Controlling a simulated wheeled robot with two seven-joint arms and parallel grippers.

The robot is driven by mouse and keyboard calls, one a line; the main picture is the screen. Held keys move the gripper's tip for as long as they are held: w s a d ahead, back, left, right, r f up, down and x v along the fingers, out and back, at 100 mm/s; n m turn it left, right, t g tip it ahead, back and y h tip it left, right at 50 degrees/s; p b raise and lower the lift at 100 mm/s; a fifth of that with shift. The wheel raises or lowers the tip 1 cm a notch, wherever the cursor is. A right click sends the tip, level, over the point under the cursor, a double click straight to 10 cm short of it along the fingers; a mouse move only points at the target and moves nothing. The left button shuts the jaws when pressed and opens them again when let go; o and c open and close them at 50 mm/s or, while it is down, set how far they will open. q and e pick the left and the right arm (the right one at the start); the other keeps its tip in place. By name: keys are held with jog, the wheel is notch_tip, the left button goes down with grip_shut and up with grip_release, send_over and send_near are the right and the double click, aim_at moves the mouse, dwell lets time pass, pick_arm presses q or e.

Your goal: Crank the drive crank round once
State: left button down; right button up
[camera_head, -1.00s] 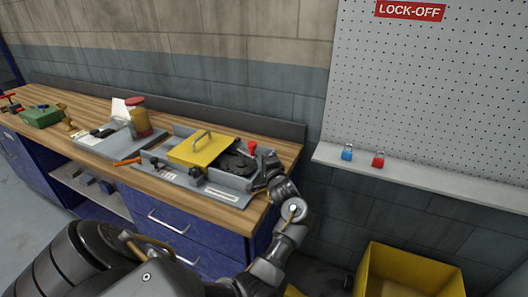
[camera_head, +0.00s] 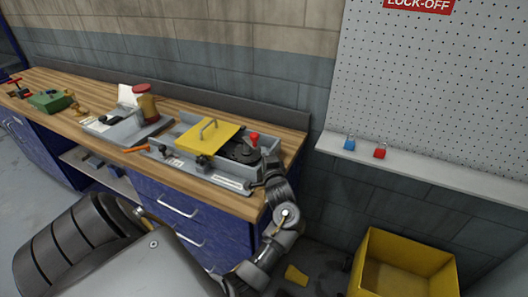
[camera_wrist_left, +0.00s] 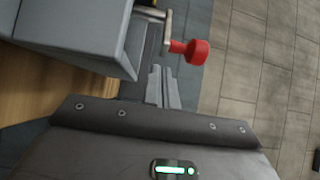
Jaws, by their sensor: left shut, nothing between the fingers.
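The drive crank shows by its red knob (camera_head: 254,137), standing over a dark round disc (camera_head: 238,152) at the right end of the grey machine (camera_head: 216,178) on the bench. In the left wrist view the red knob (camera_wrist_left: 196,51) sits on a metal crank arm (camera_wrist_left: 168,28), just beyond and a little right of my fingertips. My left gripper (camera_head: 270,160) is at the machine's right end, right of the knob. Its fingers (camera_wrist_left: 163,88) are shut and empty, apart from the knob. My right gripper does not show.
A yellow cover (camera_head: 207,137) with a handle lies on the machine, left of the crank. A grey fixture (camera_head: 122,130) and a green block (camera_head: 48,102) are farther left. A yellow bin (camera_head: 400,262) stands on the floor at right. A shelf (camera_head: 430,175) holds two padlocks.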

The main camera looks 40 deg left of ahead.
pick_arm(q)
jog(key=v, duration=0.5)
jog(key=shift+b, duration=0.3)
